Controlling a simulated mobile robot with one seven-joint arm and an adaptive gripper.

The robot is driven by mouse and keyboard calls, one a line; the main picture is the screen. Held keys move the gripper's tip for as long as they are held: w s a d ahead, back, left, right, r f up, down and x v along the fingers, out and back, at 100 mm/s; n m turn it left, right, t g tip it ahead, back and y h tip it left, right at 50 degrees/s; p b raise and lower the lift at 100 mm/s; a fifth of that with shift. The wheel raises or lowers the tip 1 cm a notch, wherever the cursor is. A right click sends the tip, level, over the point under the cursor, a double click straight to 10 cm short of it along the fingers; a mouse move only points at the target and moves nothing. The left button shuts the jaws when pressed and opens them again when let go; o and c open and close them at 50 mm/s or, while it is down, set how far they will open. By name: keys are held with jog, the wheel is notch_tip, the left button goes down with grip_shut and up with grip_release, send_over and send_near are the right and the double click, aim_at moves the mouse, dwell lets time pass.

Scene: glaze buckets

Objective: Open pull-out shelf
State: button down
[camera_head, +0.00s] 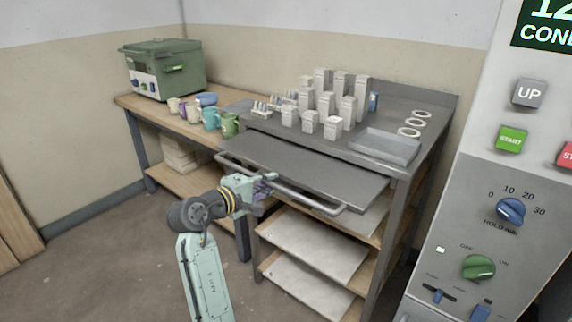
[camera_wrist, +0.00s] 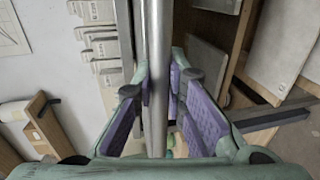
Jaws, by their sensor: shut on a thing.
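The pull-out shelf (camera_head: 315,172) is a flat grey board under the metal worktop. It sticks out from the bench toward me. A round metal bar handle (camera_head: 300,194) runs along its front edge. In the wrist view, the handle bar (camera_wrist: 155,60) runs from top to bottom between the purple-padded fingers of my gripper (camera_wrist: 158,92). The fingers are shut on the bar. The fingers' exact contact with the bar is partly hidden in the head view.
Grey blocks (camera_head: 325,100), a shallow tray (camera_head: 385,146) and white rings (camera_head: 410,131) stand on the metal worktop. Mugs (camera_head: 210,118) and a green kiln-like box (camera_head: 165,70) are on the wooden table. Lower shelves (camera_head: 310,245) hold pale slabs. A control panel (camera_head: 500,200) stands at right.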

jog(key=f+p+v, duration=0.1)
jog(key=v, duration=0.7)
jog(key=shift+s+a+f+p, duration=0.15)
jog(key=shift+s+f+p, duration=0.1)
jog(key=shift+f+p, duration=0.1)
jog(key=c, duration=1.6)
grip_release()
jog(key=v, duration=1.2)
jog(key=shift+a+r, duration=0.1)
jog(key=shift+r, duration=0.05)
